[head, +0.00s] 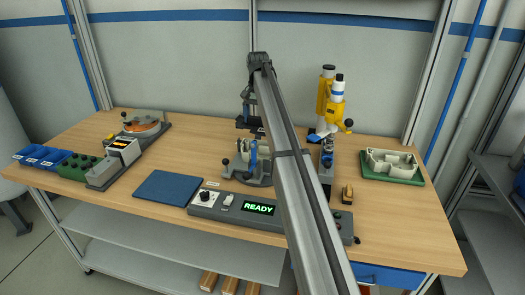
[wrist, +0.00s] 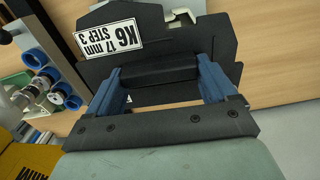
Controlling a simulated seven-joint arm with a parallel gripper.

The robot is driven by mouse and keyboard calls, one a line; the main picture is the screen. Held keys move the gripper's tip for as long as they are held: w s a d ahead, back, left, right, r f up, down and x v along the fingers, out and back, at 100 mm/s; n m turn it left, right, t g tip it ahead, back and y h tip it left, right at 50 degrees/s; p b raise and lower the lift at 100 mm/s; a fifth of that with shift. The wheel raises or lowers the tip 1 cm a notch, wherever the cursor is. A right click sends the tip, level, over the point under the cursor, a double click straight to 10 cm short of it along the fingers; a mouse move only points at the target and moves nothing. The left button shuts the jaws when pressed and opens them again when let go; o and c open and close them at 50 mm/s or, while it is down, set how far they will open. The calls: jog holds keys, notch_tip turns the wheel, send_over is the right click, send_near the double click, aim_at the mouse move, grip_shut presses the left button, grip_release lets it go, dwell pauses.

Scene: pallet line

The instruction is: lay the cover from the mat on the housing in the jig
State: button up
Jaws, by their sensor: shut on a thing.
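My gripper (head: 250,115) is above the jig (head: 250,178), with its blue fingers (wrist: 160,90) shut on the raised black grip of a dark plate, the cover (wrist: 195,40). The cover has a notched outline and a white label reading "K6 17 mm STEP 3", upside down in the wrist view. In the head view the cover (head: 246,125) shows small and dark under my gripper. A pale housing (head: 241,148) stands in the jig, partly hidden by my arm; a pale piece shows past the cover's edge in the wrist view. The blue mat (head: 168,187) is bare.
A control panel reading READY (head: 258,208) lies in front of the jig. A yellow microscope-like device (head: 330,100) stands behind right. A green tray (head: 393,180) with a pale part is at right. Blue bins (head: 43,157) and a round device (head: 142,122) are at left.

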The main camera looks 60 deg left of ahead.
jog(key=shift+w+d+f+n, duration=0.1)
jog(key=shift+w+f+n, duration=0.1)
jog(key=shift+w, duration=0.2)
jog(key=shift+w+d+f+n, duration=0.1)
jog(key=shift+w+f, duration=0.05)
jog(key=shift+w, duration=0.25)
jog(key=shift+f, duration=0.3)
send_over(263, 157)
jog(key=shift+f, duration=4.65)
jog(key=shift+f, duration=0.1)
jog(key=o, duration=0.9)
notch_tip(263, 157, up, 12)
jog(key=shift+r, duration=0.1)
